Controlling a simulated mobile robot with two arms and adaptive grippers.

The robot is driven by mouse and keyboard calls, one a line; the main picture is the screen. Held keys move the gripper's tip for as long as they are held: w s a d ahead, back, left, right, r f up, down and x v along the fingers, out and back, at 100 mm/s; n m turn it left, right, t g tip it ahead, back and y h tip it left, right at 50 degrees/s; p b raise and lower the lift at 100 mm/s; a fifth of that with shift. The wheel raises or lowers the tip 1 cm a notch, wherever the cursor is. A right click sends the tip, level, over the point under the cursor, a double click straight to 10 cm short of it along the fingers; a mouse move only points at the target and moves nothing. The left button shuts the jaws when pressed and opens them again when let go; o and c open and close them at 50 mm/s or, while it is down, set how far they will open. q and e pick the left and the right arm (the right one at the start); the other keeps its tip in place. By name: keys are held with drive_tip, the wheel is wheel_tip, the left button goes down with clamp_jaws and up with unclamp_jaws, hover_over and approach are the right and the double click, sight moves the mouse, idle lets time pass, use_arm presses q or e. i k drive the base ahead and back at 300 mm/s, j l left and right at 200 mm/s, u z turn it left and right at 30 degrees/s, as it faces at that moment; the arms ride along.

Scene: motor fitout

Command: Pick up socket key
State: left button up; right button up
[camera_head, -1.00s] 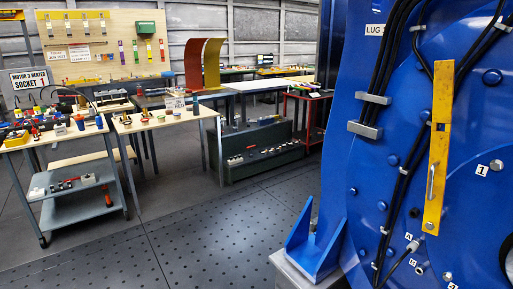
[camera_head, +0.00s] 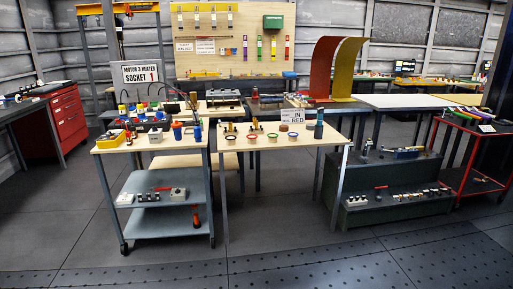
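I cannot make out a socket key for certain at this distance. The trolley's top holds a yellow bin (camera_head: 111,138), blue and orange cup-like items and other small parts. Its grey lower shelves (camera_head: 150,221) hold small grey blocks, a red-handled item (camera_head: 162,189) and an upright red item (camera_head: 196,216). Neither of my grippers is in view.
A light wooden table (camera_head: 270,156) with coloured rings stands right of the trolley. A dark green stepped rack (camera_head: 385,221) and a red-framed table (camera_head: 470,125) are further right. A red drawer cabinet (camera_head: 68,120) is at left. The floor in front is clear.

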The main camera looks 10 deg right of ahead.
sight(378, 198)
drive_tip(key=i+z, duration=0.25)
drive_tip(key=i, duration=0.25)
drive_tip(key=i+z, duration=0.25)
drive_tip(key=i, duration=0.2)
drive_tip(key=i+j+z, duration=0.25)
drive_tip(key=i, duration=0.25)
drive_tip(key=i+j+z, duration=0.25)
drive_tip(key=i, duration=0.2)
drive_tip(key=i+l+z, duration=0.25)
drive_tip(key=i+z, duration=0.25)
drive_tip(key=i+l+z, duration=0.1)
drive_tip(key=i+z, duration=0.35)
drive_tip(key=i+j+z, duration=0.1)
drive_tip(key=i+z, duration=0.4)
drive_tip(key=i+l+u, duration=0.15)
drive_tip(key=i+u, duration=0.25)
drive_tip(key=i+l+u, duration=0.45)
drive_tip(key=i, duration=0.15)
drive_tip(key=i+j, duration=0.05)
drive_tip(key=j, duration=0.05)
